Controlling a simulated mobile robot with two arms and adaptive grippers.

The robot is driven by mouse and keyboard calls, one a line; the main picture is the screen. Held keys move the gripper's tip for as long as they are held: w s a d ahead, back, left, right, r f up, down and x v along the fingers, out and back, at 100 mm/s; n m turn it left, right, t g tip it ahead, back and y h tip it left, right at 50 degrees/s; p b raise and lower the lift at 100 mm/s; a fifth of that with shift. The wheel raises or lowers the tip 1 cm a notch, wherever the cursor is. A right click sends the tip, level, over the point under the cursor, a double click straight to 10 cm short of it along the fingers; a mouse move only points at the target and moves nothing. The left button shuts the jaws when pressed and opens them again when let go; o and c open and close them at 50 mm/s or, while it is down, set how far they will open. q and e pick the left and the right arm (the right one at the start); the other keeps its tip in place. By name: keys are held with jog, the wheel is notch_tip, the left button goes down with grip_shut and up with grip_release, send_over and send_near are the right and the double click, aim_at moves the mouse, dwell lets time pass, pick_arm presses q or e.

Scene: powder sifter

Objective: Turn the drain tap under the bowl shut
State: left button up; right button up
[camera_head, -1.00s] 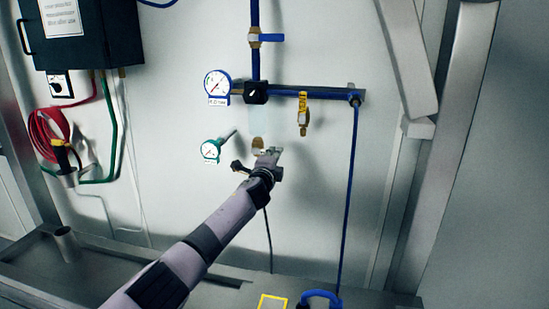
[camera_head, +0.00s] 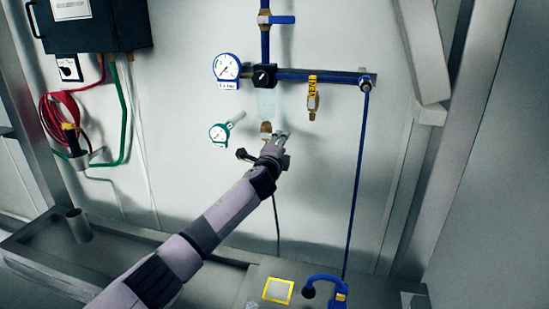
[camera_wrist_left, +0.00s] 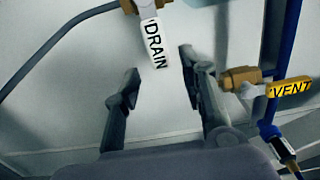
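The drain tap has a white lever marked DRAIN (camera_wrist_left: 155,42) in the left wrist view, hanging down from a brass body at the top edge. My left gripper (camera_wrist_left: 160,66) is open, one finger on each side of the lever's lower end. Whether the fingers touch it or differ in depth, I cannot tell. In the head view the clear bowl (camera_head: 266,101) hangs under the black regulator knob (camera_head: 264,76), with a brass fitting (camera_head: 266,129) at its bottom. My left gripper (camera_head: 281,143) is just below and right of that fitting and hides the lever. My right gripper is not in view.
The vent valve, with its yellow VENT handle (camera_wrist_left: 290,87), is close to my right-hand finger; it hangs from the blue pipe (camera_head: 325,75). A green-rimmed gauge (camera_head: 218,133) is left of the bowl. A blue hose (camera_head: 357,180) runs down on the right.

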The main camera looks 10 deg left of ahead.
pick_arm(q)
jog(key=s, duration=0.9)
jog(key=shift+s+a, duration=0.15)
jog(key=shift+s, duration=0.15)
